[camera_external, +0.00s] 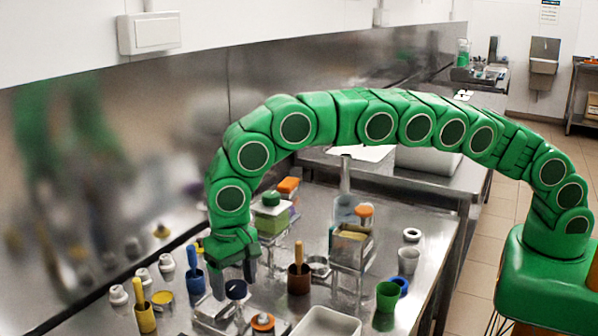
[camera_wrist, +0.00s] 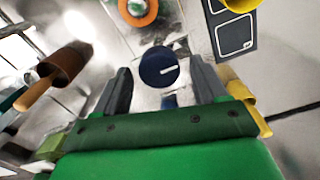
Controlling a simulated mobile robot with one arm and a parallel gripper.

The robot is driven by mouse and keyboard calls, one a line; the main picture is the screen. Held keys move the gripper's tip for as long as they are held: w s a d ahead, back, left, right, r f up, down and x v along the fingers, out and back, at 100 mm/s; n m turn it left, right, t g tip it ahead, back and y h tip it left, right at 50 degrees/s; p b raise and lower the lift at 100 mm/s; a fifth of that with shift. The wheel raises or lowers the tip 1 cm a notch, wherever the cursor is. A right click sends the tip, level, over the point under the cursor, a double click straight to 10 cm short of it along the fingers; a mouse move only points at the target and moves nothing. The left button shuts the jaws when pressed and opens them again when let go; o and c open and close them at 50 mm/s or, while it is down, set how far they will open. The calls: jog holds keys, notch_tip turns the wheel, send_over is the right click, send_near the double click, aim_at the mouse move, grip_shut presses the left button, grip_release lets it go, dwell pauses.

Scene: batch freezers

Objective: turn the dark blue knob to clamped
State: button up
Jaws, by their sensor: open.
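The dark blue knob (camera_external: 236,289) is a round cap on a metal fixture on the steel counter. In the wrist view the knob (camera_wrist: 154,62) shows a short white line on its top, pointing right and slightly up. My gripper (camera_external: 233,282) points down over it with its jaws open. In the wrist view the gripper (camera_wrist: 160,76) has one finger to each side of the knob, with gaps visible. I cannot tell whether the fingertips are level with the knob. No readable clamped mark shows.
An orange knob (camera_external: 263,322) stands close by. A brown cup with a wooden handle (camera_external: 299,278), a blue pestle-like piece (camera_external: 194,270) and a yellow cup (camera_external: 145,316) stand around the gripper. A dark panel with white outlines (camera_wrist: 232,35) lies right of the knob. A white tray (camera_external: 327,322) is at the front.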

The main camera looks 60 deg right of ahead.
jog(key=shift+c, duration=0.2)
jog(key=c, duration=1)
